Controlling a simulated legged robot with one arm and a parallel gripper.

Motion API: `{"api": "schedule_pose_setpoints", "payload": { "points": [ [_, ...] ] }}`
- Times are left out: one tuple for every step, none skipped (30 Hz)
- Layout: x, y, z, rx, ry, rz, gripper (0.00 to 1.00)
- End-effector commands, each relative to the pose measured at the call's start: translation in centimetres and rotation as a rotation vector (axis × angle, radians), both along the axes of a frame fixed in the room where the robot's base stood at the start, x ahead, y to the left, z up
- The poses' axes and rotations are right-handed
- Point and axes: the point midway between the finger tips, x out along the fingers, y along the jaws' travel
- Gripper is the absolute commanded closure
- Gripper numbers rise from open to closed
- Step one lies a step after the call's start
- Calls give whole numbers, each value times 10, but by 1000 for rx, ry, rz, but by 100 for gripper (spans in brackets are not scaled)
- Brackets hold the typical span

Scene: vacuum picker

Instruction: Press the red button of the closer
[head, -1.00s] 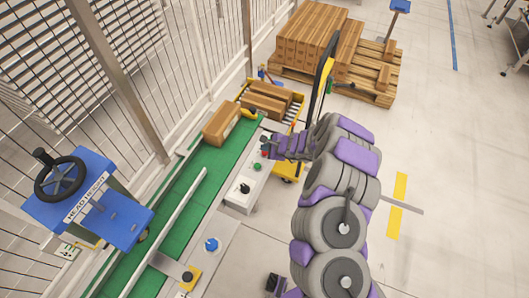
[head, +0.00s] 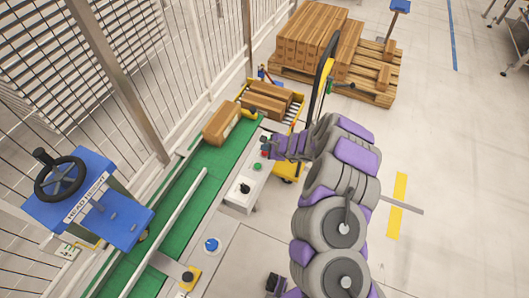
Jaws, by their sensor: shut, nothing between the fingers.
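A light grey control panel (head: 241,197) stands along the right side of the green conveyor. It carries a black joystick (head: 245,188), a green button (head: 257,167) and, at its far end, a small red button (head: 264,154). My gripper (head: 267,147) is shut and empty, with its tip at the red button's far side. The button is partly hidden by the gripper, and I cannot tell whether they touch or whether it is pressed in.
A cardboard box (head: 221,123) sits on the green conveyor (head: 176,199); more boxes (head: 268,98) lie on the yellow-edged rollers. Loaded pallets (head: 380,93) stand behind. A blue handwheel unit (head: 90,200) is at left. Open floor (head: 450,180) lies to the right.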

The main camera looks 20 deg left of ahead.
Motion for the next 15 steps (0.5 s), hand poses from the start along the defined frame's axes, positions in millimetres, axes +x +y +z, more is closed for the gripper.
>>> {"api": "schedule_pose_setpoints", "payload": {
  "points": [
    [0,0,0,0,0,0,100],
    [0,0,0,0,0,0,100],
    [0,0,0,0,0,0,100],
    [0,0,0,0,0,0,100],
    [0,0,0,0,0,0,100],
    [0,0,-1,0,0,0,100],
    [0,0,-1,0,0,0,100],
    [0,0,-2,0,0,0,100],
    [0,0,-2,0,0,0,100],
    [0,0,-3,0,1,-1,100],
    [0,0,-4,0,1,-1,100],
    [0,0,-5,0,1,-1,100],
    [0,0,-6,0,1,-1,100],
    [-1,-1,-7,0,1,-1,100],
    [-1,-1,-8,1,1,-1,100]
  ]
}}
